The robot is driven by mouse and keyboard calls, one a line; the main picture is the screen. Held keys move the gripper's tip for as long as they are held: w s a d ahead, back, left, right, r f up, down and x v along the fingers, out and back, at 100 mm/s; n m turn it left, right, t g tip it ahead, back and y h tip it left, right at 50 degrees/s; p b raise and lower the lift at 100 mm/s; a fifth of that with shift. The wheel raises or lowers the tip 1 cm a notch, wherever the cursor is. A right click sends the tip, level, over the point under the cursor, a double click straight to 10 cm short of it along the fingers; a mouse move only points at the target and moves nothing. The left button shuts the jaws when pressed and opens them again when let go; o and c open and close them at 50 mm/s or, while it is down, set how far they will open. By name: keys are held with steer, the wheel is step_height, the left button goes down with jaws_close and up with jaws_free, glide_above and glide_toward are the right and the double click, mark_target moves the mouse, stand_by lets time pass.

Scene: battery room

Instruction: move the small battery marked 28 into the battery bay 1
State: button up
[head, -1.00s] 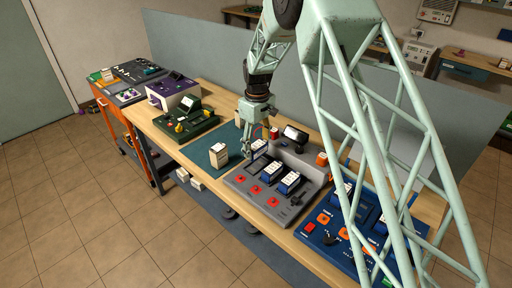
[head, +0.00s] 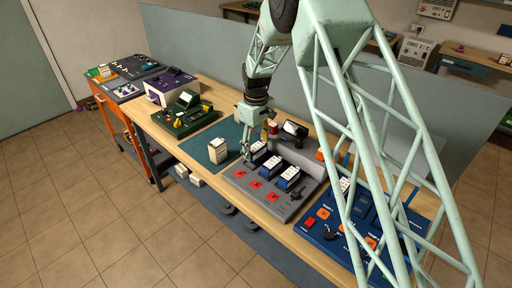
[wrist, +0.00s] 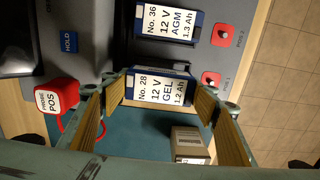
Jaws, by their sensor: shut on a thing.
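The small battery marked 28 (wrist: 158,90), a white-topped 12 V GEL block, is between the two fingers of my gripper (wrist: 160,98), which is shut on it. In the wrist view it lines up with the nearer red button on the grey panel and looks about level with its neighbour. Whether it rests fully in the bay I cannot tell. In the head view my gripper (head: 249,154) is at the left end of the grey panel (head: 293,207), at the first of three battery places. Battery bay 1 is largely hidden beneath the battery and fingers.
Battery No. 36 (wrist: 167,22) stands close beside the held one. A red POS probe (wrist: 56,95) with a red cable is close to one finger. A cream box (head: 218,151) stands on the teal mat. A blue panel (head: 335,236) lies farther right.

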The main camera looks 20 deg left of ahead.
mark_target(256, 154)
steer(key=shift+f+b, duration=0.3)
steer(key=shift+f, duration=0.55)
steer(key=shift+f+b, duration=0.4)
steer(key=shift+f, duration=0.25)
stand_by(2.0)
steer(key=o, duration=0.9)
steer(key=shift+r+p, duration=2)
steer(key=shift+r, duration=3.5)
